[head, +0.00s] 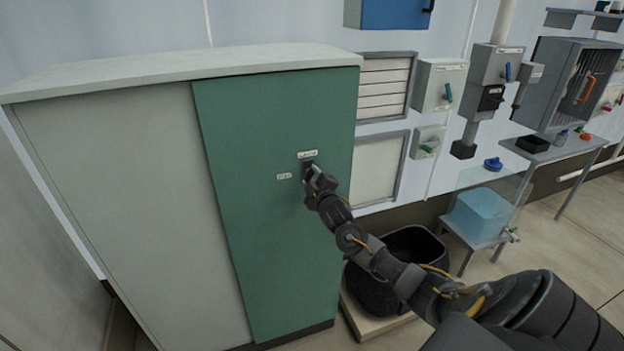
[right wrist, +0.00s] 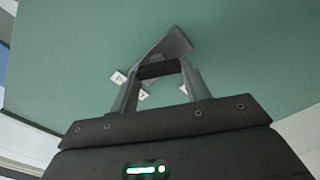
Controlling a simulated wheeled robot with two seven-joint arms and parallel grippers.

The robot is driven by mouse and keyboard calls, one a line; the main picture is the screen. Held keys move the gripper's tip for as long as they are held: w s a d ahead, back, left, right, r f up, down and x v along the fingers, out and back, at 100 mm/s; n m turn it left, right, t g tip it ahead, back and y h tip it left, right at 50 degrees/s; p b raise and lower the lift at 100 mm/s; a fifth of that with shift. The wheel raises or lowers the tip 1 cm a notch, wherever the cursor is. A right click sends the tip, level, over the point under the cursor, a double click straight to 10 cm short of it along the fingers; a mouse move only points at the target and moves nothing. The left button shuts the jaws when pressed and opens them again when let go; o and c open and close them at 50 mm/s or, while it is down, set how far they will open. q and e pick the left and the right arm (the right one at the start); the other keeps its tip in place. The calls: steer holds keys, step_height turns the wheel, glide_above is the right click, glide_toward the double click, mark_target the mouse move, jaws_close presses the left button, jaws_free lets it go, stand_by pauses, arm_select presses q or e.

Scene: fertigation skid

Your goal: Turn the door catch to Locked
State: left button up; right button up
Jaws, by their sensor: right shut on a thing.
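The green cabinet door (head: 262,240) has a small dark door catch (head: 308,164) near its right side. One white label (head: 307,154) is just above the catch and another label (head: 284,176) is to its left; their print is too small to read. My right gripper (head: 314,176) is at the catch, shut on it. In the right wrist view the two fingers (right wrist: 158,75) are on either side of the dark grip of the catch, with its grey plate (right wrist: 174,42) behind. The catch's exact angle is hard to tell. My left gripper is not in view.
A black bin (head: 412,243) stands on a low platform right of the cabinet, below my right arm. Wall boxes with levers (head: 440,85) hang to the right. A blue-tinted tank (head: 480,213) sits on a stand further right. Floor at the far right is clear.

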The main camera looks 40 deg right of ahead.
steer(key=n, duration=0.5)
steer(key=shift+f+n, duration=0.1)
steer(key=shift+n, duration=0.6)
steer(key=o, duration=1)
steer(key=b+v, duration=0.3)
steer(key=v, duration=0.7)
steer(key=shift+s+a, duration=0.2)
steer(key=shift+s, duration=0.15)
